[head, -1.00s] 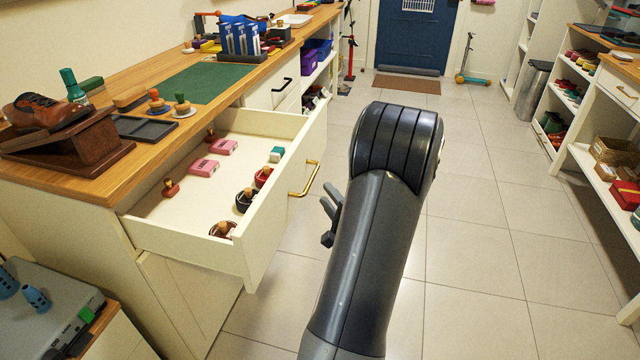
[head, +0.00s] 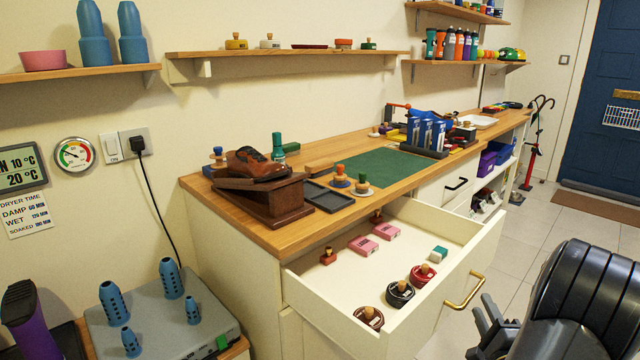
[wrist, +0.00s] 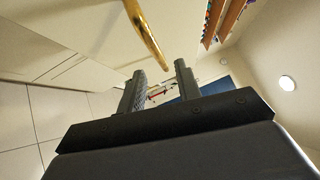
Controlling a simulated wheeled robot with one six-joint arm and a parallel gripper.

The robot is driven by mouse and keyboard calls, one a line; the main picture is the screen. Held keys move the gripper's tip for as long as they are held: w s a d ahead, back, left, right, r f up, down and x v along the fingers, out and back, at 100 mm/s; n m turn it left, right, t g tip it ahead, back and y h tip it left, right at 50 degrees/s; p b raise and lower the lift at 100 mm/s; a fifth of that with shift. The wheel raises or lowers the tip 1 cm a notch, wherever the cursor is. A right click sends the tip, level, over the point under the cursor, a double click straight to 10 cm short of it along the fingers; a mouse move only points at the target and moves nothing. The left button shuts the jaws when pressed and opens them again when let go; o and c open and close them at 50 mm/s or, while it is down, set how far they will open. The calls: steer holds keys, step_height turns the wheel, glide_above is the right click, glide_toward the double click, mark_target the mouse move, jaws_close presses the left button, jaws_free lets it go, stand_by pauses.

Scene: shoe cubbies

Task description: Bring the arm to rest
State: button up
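My gripper (head: 490,326) shows at the lower right of the head view, beside my dark arm link and in front of the open drawer's front. In the wrist view my gripper (wrist: 160,84) has its two fingers apart with nothing between them. The brass drawer handle (wrist: 148,38) is just above the fingers in the wrist view, apart from them. In the head view the handle (head: 464,290) is on the drawer front, left of and above the gripper.
The open drawer (head: 340,272) holds pink boxes, stamps and round tins. The wooden counter (head: 225,205) bears a shoe on a stand, a green mat (head: 375,168) and a dark tray. A boot dryer (head: 150,312) stands at lower left. Tiled floor (head: 560,228) is clear at right.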

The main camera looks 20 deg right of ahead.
mark_target(475, 288)
steer(key=x, duration=0.6)
steer(key=shift+w+b, duration=0.1)
steer(key=shift+b, duration=0.2)
steer(key=shift+w, duration=0.2)
steer(key=shift+s, duration=0.1)
